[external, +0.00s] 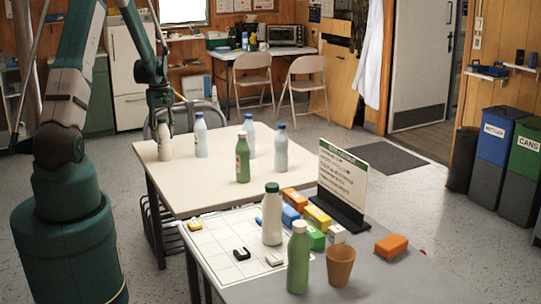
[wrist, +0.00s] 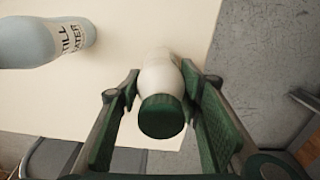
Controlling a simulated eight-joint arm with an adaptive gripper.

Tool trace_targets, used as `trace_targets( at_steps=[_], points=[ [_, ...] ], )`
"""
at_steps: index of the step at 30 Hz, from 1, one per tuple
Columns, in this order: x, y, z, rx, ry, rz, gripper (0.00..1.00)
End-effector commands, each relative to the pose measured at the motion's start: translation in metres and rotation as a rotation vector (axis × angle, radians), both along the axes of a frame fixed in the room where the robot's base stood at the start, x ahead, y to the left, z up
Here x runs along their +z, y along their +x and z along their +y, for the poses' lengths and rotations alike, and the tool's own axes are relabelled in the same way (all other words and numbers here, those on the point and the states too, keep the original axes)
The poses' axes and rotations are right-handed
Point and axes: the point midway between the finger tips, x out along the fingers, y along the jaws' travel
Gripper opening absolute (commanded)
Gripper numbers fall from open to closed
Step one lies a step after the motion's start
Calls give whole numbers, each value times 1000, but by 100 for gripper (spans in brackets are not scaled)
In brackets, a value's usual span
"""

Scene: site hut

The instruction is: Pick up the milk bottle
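The milk bottle (wrist: 160,75) is white with a green cap and lies between the fingers of my gripper (wrist: 160,92) in the wrist view. Narrow gaps show between the cap and both fingers, so my gripper looks open around it. In the external view the milk bottle (external: 165,143) stands upright at the left of the far table, with my gripper (external: 160,122) over its top, hiding the cap. Another white bottle with a dark green cap (external: 272,218) stands on the near table.
A pale blue water bottle (external: 201,138) stands just right of my gripper; it also shows in the wrist view (wrist: 30,42). More blue bottles and a green bottle (external: 243,160) stand farther right on the cream table (external: 180,190). The near table holds blocks, a cup and a sign.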

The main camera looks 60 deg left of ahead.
Motion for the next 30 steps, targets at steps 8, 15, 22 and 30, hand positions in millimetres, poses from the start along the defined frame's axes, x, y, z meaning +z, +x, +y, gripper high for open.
trace_targets(
  at_steps=[8,15,22,30],
  points=[
    [0,0,0,0,0,0,19],
    [7,0,0,0,0,0,19],
    [29,0,0,0,0,0,19],
    [68,0,0,0,0,0,19]
  ],
)
